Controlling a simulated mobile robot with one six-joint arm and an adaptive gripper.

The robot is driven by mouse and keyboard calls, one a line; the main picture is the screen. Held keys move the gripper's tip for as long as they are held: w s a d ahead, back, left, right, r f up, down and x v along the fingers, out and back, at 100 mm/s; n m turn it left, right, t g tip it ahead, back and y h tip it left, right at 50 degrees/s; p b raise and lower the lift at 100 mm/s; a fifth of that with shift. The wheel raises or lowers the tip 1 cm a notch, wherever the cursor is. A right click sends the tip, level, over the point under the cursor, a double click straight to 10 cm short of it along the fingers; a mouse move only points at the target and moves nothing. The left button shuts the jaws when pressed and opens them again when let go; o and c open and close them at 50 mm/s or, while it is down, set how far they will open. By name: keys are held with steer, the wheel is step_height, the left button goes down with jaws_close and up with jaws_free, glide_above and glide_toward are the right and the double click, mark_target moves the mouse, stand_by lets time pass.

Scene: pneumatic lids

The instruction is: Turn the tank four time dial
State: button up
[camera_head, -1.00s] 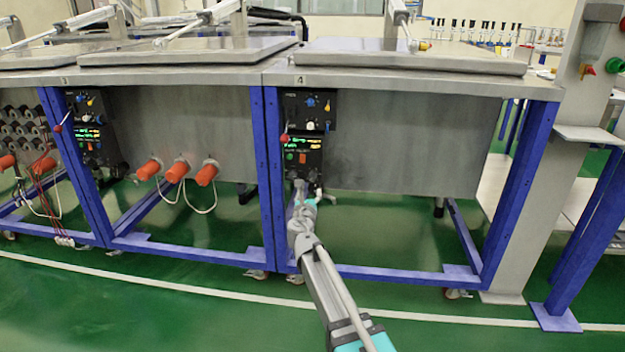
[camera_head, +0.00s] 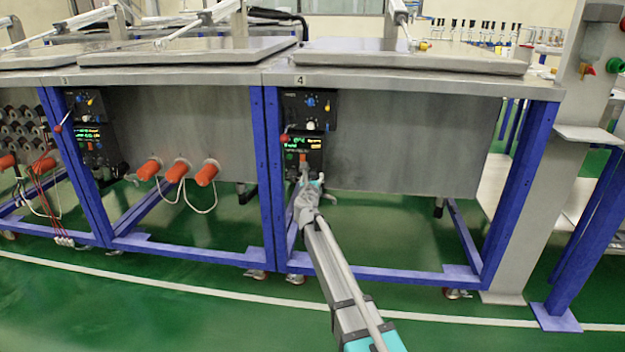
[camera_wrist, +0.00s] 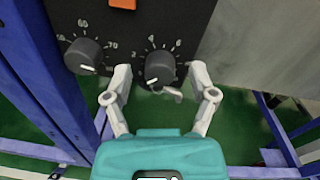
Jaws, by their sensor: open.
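The tank marked 4 (camera_head: 415,150) carries a black control panel (camera_head: 309,143) at its left front. In the wrist view, the dark round dial with a white pointer line and a single-digit scale (camera_wrist: 159,67) sits low on the panel (camera_wrist: 150,15). I take it for the time dial. My gripper (camera_wrist: 160,74) is open, with one finger on each side of this dial and a visible gap on both sides. My gripper (camera_head: 311,180) appears just below the panel's lit display in the head view, where it hides the dials.
A second dial (camera_wrist: 84,56), with a two-digit scale, is close to the left of my left finger. An orange switch (camera_wrist: 122,3) sits above. A blue frame post (camera_head: 271,170) stands left of the panel. The tank's grey front right of the panel is clear.

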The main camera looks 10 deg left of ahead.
jaws_close()
steer(key=shift+d, duration=0.1)
stand_by(0.3)
